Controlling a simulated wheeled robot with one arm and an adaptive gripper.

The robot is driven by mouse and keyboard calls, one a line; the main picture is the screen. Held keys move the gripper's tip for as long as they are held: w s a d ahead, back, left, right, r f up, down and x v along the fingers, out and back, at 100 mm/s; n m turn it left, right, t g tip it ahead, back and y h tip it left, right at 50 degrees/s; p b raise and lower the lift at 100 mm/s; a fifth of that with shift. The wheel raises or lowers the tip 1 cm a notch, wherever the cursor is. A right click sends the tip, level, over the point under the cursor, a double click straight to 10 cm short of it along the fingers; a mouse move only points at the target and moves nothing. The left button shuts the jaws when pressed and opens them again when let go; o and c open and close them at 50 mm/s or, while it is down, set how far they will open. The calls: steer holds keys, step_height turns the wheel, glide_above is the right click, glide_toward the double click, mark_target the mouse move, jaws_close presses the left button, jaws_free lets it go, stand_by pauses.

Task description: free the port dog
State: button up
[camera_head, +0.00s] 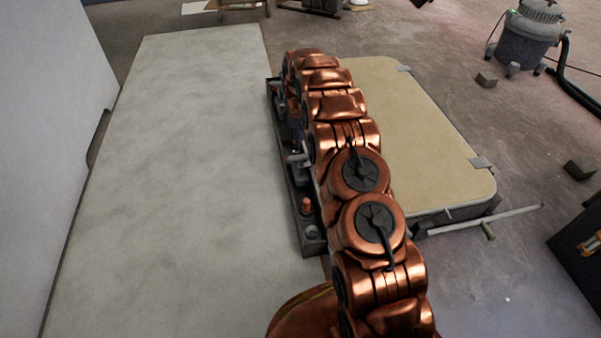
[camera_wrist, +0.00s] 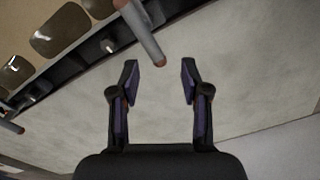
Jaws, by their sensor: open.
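In the wrist view my gripper (camera_wrist: 160,72) is open, its two dark fingers apart with nothing between them. A grey rod with a reddish tip (camera_wrist: 147,40) points down toward the gap and stops just beyond the fingertips. It rises from a dark rail (camera_wrist: 85,62); a shorter grey stub (camera_wrist: 108,46) shows farther along. In the head view the dark rail (camera_head: 313,240) runs beside a pale bench top, with grey fittings (camera_head: 299,159) and an orange knob (camera_head: 307,206) on it. My copper arm covers much of it. I cannot tell which fitting is the port dog.
The pale bench top (camera_head: 180,170) is clear. A beige hatch panel (camera_head: 405,120) lies right of my arm, with a long rod (camera_head: 500,218) at its near edge. A vacuum (camera_head: 530,35) and small dark blocks (camera_head: 579,170) stand on the floor. A white panel (camera_head: 45,110) stands at left.

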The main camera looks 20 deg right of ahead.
steer(key=b, duration=0.2)
glide_above(301, 164)
steer(key=w, duration=0.1)
steer(key=shift+n, duration=0.4)
step_height(301, 164, down, 7)
steer(key=shift+d+f, duration=0.15)
steer(key=shift+f, duration=0.05)
step_height(301, 164, down, 8)
steer(key=b, duration=0.3)
steer(key=shift+r, duration=0.25)
